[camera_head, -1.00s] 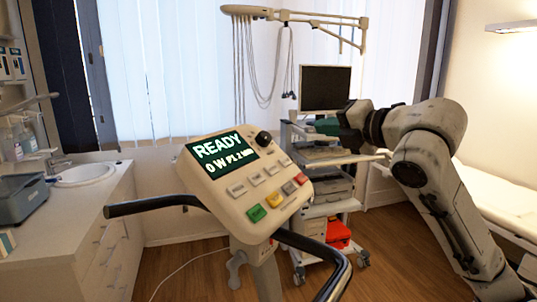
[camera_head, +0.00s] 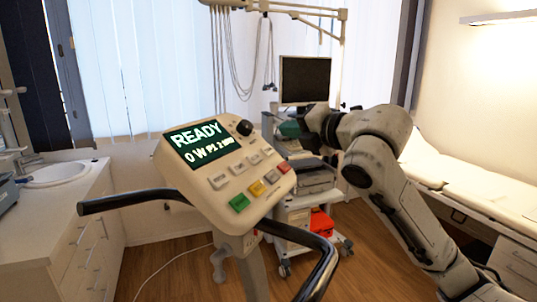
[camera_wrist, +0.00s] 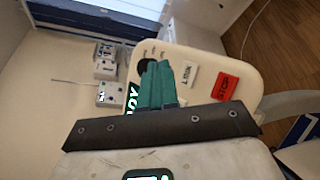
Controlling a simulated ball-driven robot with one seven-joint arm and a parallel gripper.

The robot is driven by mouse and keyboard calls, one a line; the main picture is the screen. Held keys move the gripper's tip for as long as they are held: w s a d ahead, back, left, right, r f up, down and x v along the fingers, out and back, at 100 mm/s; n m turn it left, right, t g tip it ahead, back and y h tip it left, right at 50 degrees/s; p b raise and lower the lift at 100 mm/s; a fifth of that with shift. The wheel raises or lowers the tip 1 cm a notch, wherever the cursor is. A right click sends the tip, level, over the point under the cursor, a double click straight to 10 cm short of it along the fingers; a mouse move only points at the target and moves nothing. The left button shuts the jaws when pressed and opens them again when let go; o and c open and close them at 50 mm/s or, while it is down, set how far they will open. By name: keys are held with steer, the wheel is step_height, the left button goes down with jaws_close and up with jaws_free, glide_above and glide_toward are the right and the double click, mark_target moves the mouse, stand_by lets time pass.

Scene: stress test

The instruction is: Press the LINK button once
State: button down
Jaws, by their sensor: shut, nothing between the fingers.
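The LINK button (camera_wrist: 188,73) is a pale key with dark lettering in the wrist view, beside a red button (camera_wrist: 225,87). It is on the cream console (camera_head: 205,205), whose screen (camera_head: 197,144) reads READY. In the head view the key labels are too small to read. My gripper (camera_head: 283,128) is shut and empty, just right of the console's dark knob (camera_head: 244,128). In the wrist view its teal fingers (camera_wrist: 158,65) lie left of the LINK button and cover part of the console. I cannot tell the gap between fingertips and console.
Black handlebars (camera_head: 135,200) curve around the console. Behind it stands a trolley (camera_head: 318,200) with a monitor (camera_head: 305,80). A counter with a sink (camera_head: 55,173) is at left, a couch (camera_head: 470,185) at right. Open wooden floor shows around the console's post.

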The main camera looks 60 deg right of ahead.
mark_target(268, 151)
steer(key=shift+w+f+b, duration=0.35)
steer(key=shift+f, duration=0.2)
steer(key=shift+w+f+b, duration=0.3)
steer(key=shift+f+b, duration=0.05)
steer(key=shift+f, duration=0.2)
steer(key=shift+w+f+b, duration=0.4)
steer(key=shift+w+b, duration=0.05)
stand_by(0.9)
steer(key=shift+w+a+f+b, duration=0.1)
steer(key=shift+w+f+b, duration=0.2)
steer(key=shift+b, duration=0.2)
steer(key=shift+w+f+b, duration=0.2)
steer(key=shift+f+b, duration=0.1)
steer(key=shift+b, duration=0.1)
stand_by(0.5)
steer(key=shift+s+r, duration=0.1)
steer(key=shift+r, duration=0.05)
steer(key=shift+s+r, duration=0.4)
steer(key=shift+r, duration=0.05)
steer(key=shift+r+p, duration=0.15)
steer(key=shift+p, duration=0.15)
